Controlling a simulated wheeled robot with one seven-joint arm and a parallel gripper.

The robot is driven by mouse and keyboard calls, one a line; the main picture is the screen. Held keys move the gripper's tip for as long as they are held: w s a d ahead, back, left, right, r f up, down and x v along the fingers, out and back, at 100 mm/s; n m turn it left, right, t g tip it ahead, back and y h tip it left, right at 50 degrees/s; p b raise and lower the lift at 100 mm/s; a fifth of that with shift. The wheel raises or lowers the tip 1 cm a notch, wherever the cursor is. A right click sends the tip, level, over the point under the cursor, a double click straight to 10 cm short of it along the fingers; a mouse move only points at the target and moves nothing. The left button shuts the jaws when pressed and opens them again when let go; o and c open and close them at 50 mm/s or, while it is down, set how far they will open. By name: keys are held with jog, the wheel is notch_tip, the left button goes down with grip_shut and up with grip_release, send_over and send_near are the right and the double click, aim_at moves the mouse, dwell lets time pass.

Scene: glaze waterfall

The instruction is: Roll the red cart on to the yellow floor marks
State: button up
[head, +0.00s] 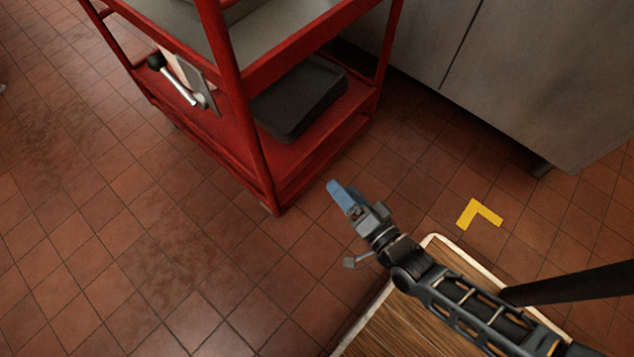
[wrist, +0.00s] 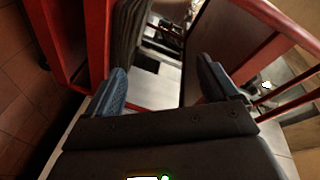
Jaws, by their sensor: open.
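The red cart (head: 259,167) stands upright on the tiled floor at the upper middle of the head view, with its top cut off by the frame. Its red frame also fills much of the wrist view (wrist: 97,40). One yellow floor mark (head: 480,214), an L-shaped corner, lies on the tiles to the right of the cart, apart from it. My gripper (head: 335,187) is in front of the cart's near right side. In the wrist view its two blue fingers (wrist: 163,88) are spread apart with nothing seen held between them.
A dark tray (head: 298,98) lies on the cart's lower shelf. A lever with a black knob (head: 156,62) is on its left side. A grey metal cabinet (head: 530,75) stands behind at right. A wooden top (head: 405,325) is under my arm. Floor at left is clear.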

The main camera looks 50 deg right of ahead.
aim_at(310, 159)
jog(key=w+d+f+m+h+b, duration=0.1)
jog(key=w+f+m+b, duration=0.1)
jog(key=w+f, duration=0.2)
jog(key=w+d+f+m+h+b, duration=0.1)
jog(key=w+d+f+m+b, duration=0.1)
jog(key=w+f, duration=0.3)
jog(key=w+d+f+m+h+b, duration=0.1)
jog(key=w+d+f+m+b, duration=0.1)
jog(key=w+f+m+b, duration=0.2)
jog(key=shift+w+d+f, duration=0.1)
jog(key=shift+w+f, duration=0.1)
jog(key=shift+f, duration=0.55)
jog(key=shift+w+d+f, duration=0.1)
jog(key=shift+w+f, duration=0.1)
jog(key=shift+f, duration=0.55)
jog(key=shift+w+d+m, duration=0.1)
jog(key=shift+w+m, duration=0.1)
jog(key=shift+m, duration=0.1)
jog(key=shift+b+x, duration=1.25)
jog(key=shift+x, duration=2.65)
jog(key=shift+c, duration=0.4)
grip_shut()
